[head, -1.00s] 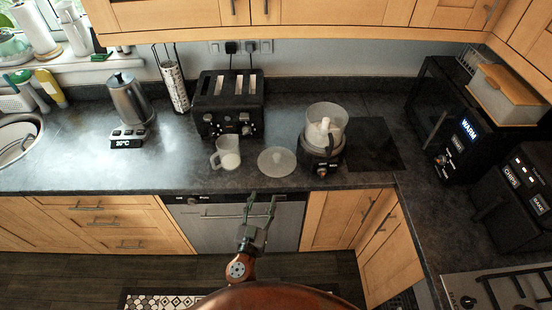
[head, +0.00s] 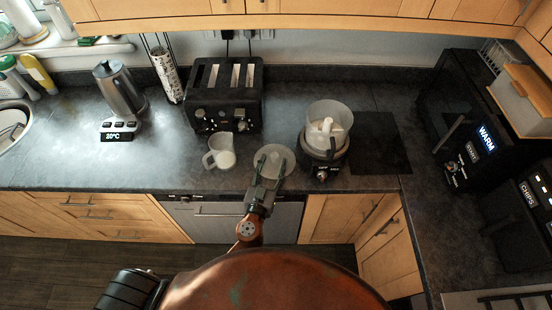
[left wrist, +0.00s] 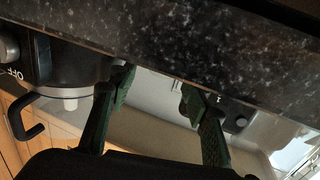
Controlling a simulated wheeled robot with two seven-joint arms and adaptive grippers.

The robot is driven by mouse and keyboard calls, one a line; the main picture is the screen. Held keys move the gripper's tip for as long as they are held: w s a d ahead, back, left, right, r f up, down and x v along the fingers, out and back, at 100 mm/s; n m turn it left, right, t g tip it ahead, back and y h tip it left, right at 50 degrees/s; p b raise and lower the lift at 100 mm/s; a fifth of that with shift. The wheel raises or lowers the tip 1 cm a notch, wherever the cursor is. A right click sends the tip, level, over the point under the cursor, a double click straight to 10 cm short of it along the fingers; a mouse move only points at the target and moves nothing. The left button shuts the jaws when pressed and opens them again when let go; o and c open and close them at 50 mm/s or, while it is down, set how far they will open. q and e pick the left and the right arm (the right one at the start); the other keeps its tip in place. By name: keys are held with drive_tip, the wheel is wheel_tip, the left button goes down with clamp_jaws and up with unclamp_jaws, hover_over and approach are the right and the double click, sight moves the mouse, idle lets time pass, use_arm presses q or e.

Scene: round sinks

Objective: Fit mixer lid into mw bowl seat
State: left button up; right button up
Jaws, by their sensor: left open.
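The mixer lid (head: 272,152), a pale translucent disc, lies on the dark worktop near its front edge. The mixer (head: 329,122), with its clear bowl, white spindle and black base, stands just right of it. My left gripper (head: 270,164) is open and overlaps the lid's front part in the head view; I cannot tell whether it touches. In the left wrist view the fingers (left wrist: 160,98) stand apart, with the mixer's black base (left wrist: 62,62) at the left, upside down. The lid cannot be made out clearly there. My right gripper is not in view.
A clear jug (head: 220,152) stands just left of the lid, with a black toaster (head: 228,95) behind it. A kettle (head: 120,88) is farther left. A black plate (head: 379,143) lies right of the mixer. Black ovens (head: 470,145) stand at the right.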

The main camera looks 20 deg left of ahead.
sight(273, 160)
use_arm(q)
drive_tip(key=w+p, duration=0.1)
drive_tip(key=w, duration=0.1)
drive_tip(key=shift+w+a, duration=0.15)
drive_tip(key=shift+w, duration=0.25)
drive_tip(key=shift+w+f, duration=0.1)
drive_tip(key=shift+w, duration=0.7)
drive_tip(key=c, duration=0.6)
clamp_jaws()
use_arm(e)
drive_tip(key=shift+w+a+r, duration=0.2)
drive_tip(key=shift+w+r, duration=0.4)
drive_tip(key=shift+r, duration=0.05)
